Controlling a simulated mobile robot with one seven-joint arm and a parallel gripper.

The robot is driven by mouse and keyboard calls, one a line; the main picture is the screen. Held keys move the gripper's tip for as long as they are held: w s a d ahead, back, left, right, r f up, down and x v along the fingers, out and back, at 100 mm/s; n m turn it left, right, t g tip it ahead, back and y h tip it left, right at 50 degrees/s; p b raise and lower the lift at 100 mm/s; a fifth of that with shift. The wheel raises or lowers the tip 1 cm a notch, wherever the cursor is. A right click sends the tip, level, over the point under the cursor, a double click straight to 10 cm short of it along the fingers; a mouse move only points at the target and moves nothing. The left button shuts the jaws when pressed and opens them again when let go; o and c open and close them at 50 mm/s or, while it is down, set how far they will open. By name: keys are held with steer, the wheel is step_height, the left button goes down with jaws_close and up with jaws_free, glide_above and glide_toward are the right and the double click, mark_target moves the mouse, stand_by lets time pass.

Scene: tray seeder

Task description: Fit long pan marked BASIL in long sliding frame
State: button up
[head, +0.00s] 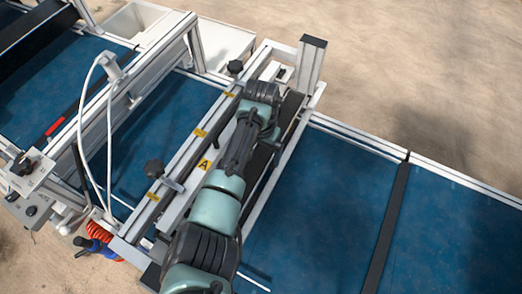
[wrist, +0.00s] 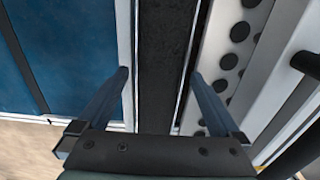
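In the wrist view my gripper (wrist: 160,76) has its two blue fingers wide apart, one on each side of a long dark strip (wrist: 165,45) with thin bright edges. The strip looks like a long narrow pan with dark, rough contents, but no BASIL marking shows, so I cannot tell for sure. Nothing is visibly clamped. In the head view my arm lies over the long sliding frame (head: 311,100), whose pale rails cross the blue belt. Dark strip also shows there (head: 288,112). My arm hides the fingertips and much of the frame's middle.
A yellow A label (head: 204,164) is on the rail beside my arm. A metal gantry (head: 110,85) with white hoses is at left. Blue belt (head: 325,195) to the right is clear. A round-holed pale plate (wrist: 235,50) is close right of the strip.

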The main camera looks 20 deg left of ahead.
step_height(320, 180, up, 13)
steer(key=b, duration=0.2)
stand_by(0.5)
steer(key=w+d+r+t+b, duration=0.1)
steer(key=w+d+r+t, duration=0.5)
steer(key=w+r, duration=0.15)
steer(key=w+d+r+t+h+b, duration=0.1)
steer(key=w+d+r+t, duration=0.2)
steer(key=r, duration=0.4)
steer(key=w+d+r+t+h+b, duration=0.1)
steer(key=d+r+t, duration=0.1)
steer(key=r+t, duration=0.35)
steer(key=s+d+r+t, duration=0.1)
steer(key=s+r+t, duration=0.2)
steer(key=r, duration=0.5)
steer(key=s+d+r+t, duration=0.1)
steer(key=s+r+t, duration=0.15)
steer(key=r, duration=0.55)
steer(key=s+a+r+n+t+y+b, duration=0.1)
steer(key=s+a+r+n+t+y, duration=0.1)
steer(key=s+r+t, duration=0.5)
steer(key=s+r, duration=0.6)
steer(key=s, duration=0.3)
